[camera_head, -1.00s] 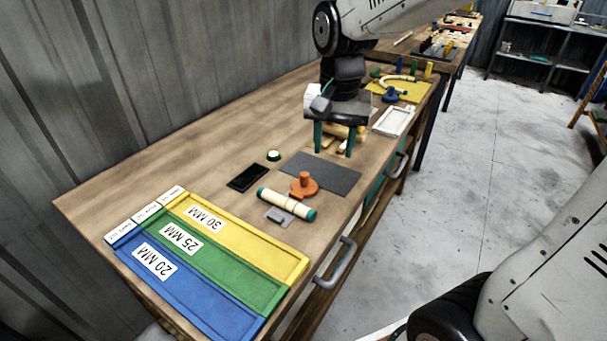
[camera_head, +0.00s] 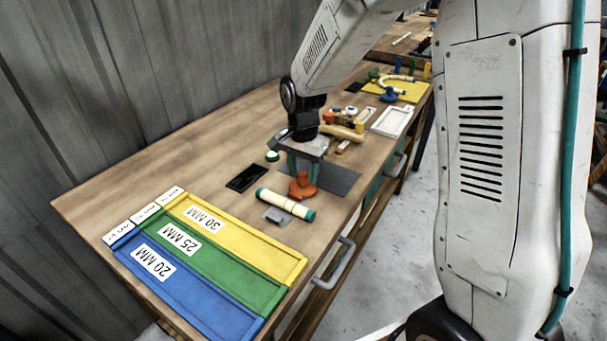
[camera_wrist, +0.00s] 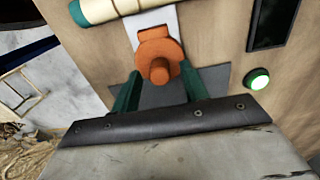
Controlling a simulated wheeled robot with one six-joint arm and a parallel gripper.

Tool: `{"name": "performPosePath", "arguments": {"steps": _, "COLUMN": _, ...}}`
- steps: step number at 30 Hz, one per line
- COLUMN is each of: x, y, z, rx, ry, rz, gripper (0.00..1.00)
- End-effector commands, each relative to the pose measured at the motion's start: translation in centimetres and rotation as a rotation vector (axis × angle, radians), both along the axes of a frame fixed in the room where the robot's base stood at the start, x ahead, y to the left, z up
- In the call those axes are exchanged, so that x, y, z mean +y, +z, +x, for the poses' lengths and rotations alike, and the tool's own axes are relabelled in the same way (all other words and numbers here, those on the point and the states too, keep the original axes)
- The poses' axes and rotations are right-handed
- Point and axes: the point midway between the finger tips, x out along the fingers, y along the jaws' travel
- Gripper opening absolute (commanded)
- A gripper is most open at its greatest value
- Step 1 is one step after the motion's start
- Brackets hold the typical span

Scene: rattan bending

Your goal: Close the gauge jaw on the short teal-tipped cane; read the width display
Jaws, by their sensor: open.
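The short teal-tipped cane (camera_head: 285,205) is cream with teal ends and lies beside the orange jaw piece of the gauge (camera_head: 302,188). In the wrist view the cane (camera_wrist: 105,10) is at the top edge, partly cut off. The orange piece with its round knob (camera_wrist: 158,68) sits between my gripper's two green fingers (camera_wrist: 160,85), which stand apart. A grey plate (camera_head: 275,215) shows under the cane's near side. A dark rectangle (camera_head: 246,177), possibly the display, shows no readable figures. My gripper (camera_head: 303,168) is open above the orange piece; contact cannot be told.
Blue (camera_head: 160,265), green (camera_head: 205,258) and yellow (camera_head: 235,235) trays marked 20, 25 and 30 MM lie at the near end. A green button (camera_wrist: 257,79) is beside the dark rectangle. Wooden pieces (camera_head: 345,131) and a white tray (camera_head: 392,121) lie farther back.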

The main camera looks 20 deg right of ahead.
Motion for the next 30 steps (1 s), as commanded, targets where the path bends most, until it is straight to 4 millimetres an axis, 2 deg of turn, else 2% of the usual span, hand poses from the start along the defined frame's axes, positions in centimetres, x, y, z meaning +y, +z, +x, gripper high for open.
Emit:
{"name": "performPosePath", "arguments": {"steps": 4, "x": 0.0, "y": -1.1, "z": 0.0, "rx": 0.000, "ry": 0.001, "rz": 0.000, "gripper": 0.44}}
{"name": "performPosePath", "arguments": {"steps": 12, "x": 0.0, "y": -1.4, "z": 0.0, "rx": 0.000, "ry": 0.001, "rz": 0.000, "gripper": 0.44}}
{"name": "performPosePath", "arguments": {"steps": 13, "x": 0.0, "y": -1.4, "z": 0.0, "rx": 0.000, "ry": 0.001, "rz": 0.000, "gripper": 0.42}}
{"name": "performPosePath", "arguments": {"steps": 17, "x": 0.0, "y": -1.3, "z": 0.0, "rx": 0.000, "ry": 0.001, "rz": 0.000, "gripper": 0.06}}
{"name": "performPosePath", "arguments": {"steps": 23, "x": 0.3, "y": -1.3, "z": -0.2, "rx": 0.000, "ry": 0.002, "rz": 0.000, "gripper": 0.06}}
{"name": "performPosePath", "arguments": {"steps": 30, "x": 3.3, "y": -1.3, "z": -2.4, "rx": 0.000, "ry": 0.006, "rz": 0.000, "gripper": 0.06}}
